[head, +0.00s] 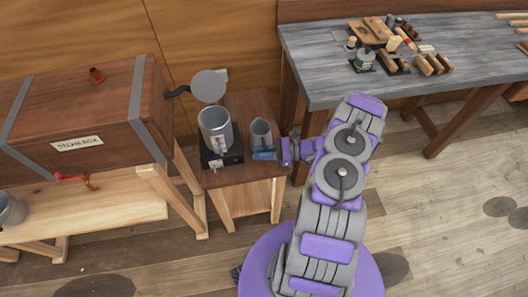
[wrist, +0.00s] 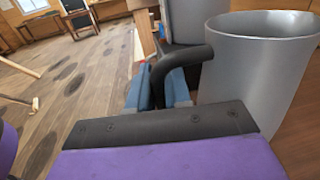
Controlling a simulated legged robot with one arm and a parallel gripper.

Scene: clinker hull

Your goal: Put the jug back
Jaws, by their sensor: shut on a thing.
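The jug (head: 261,133) is a grey metal vessel, upright at the right side of the small wooden stand. In the wrist view the jug (wrist: 262,75) fills the right side, with its black handle towards my gripper. My gripper (head: 264,155) is at the jug's near side. In the wrist view its blue fingers (wrist: 160,92) are shut on the black handle. The jug's base is partly hidden by my gripper, so I cannot tell whether it touches the stand.
A larger metal pot (head: 215,130) with a raised round lid (head: 209,86) stands on a black base left of the jug. The steam box (head: 85,115) is further left. A grey workbench (head: 400,65) with tools is at the back right. Open floor lies right of my arm.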

